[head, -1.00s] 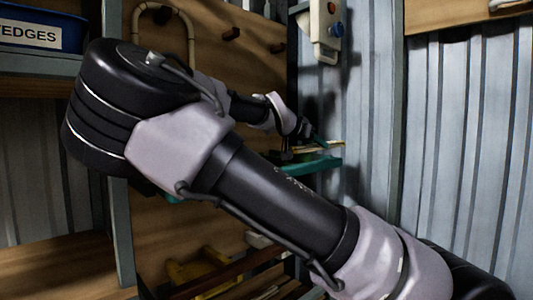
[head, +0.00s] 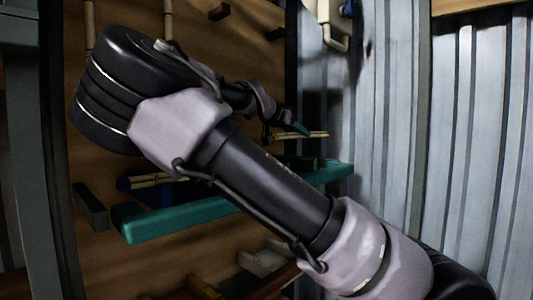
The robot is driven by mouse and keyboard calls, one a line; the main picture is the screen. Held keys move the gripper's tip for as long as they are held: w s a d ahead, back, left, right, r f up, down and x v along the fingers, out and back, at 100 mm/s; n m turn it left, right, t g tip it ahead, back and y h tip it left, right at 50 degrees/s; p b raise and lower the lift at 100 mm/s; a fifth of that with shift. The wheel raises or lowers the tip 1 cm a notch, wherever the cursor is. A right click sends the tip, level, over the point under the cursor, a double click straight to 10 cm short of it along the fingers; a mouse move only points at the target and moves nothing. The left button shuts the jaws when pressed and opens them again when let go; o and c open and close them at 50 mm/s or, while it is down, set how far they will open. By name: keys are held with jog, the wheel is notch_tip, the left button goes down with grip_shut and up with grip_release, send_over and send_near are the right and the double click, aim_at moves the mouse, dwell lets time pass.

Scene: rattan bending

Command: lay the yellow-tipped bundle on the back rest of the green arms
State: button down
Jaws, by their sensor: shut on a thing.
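My gripper (head: 298,131) is far off, beyond my own arm, and small in the head view. It is shut on a thin, pale yellow bundle (head: 318,135), which lies roughly level in the air above the right end of the green arms. The bundle's tip colour is too small to tell. The green arms show as a teal bar, with its left part (head: 180,221) and right part (head: 338,173) on either side of my arm, which hides the middle. A dark green block (head: 303,162) stands on the right part. Which part is the back rest is unclear.
Another tan bundle (head: 155,181) lies by a dark blue piece behind the left part of the green arms. Brown pegs (head: 220,11) stick out of the wooden board above. Corrugated metal wall (head: 385,120) stands close on the right, with a hanging control box (head: 333,22).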

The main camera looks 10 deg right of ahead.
jog(key=w+a, duration=0.8)
jog(key=w, duration=0.3)
jog(key=f, duration=0.6)
jog(key=shift+d+f, duration=0.3)
jog(key=shift+w+a+f, duration=0.1)
jog(key=shift+w+f, duration=0.05)
jog(key=shift+f, duration=0.05)
jog(key=shift+f, duration=0.1)
jog(key=c, duration=0.5)
grip_release()
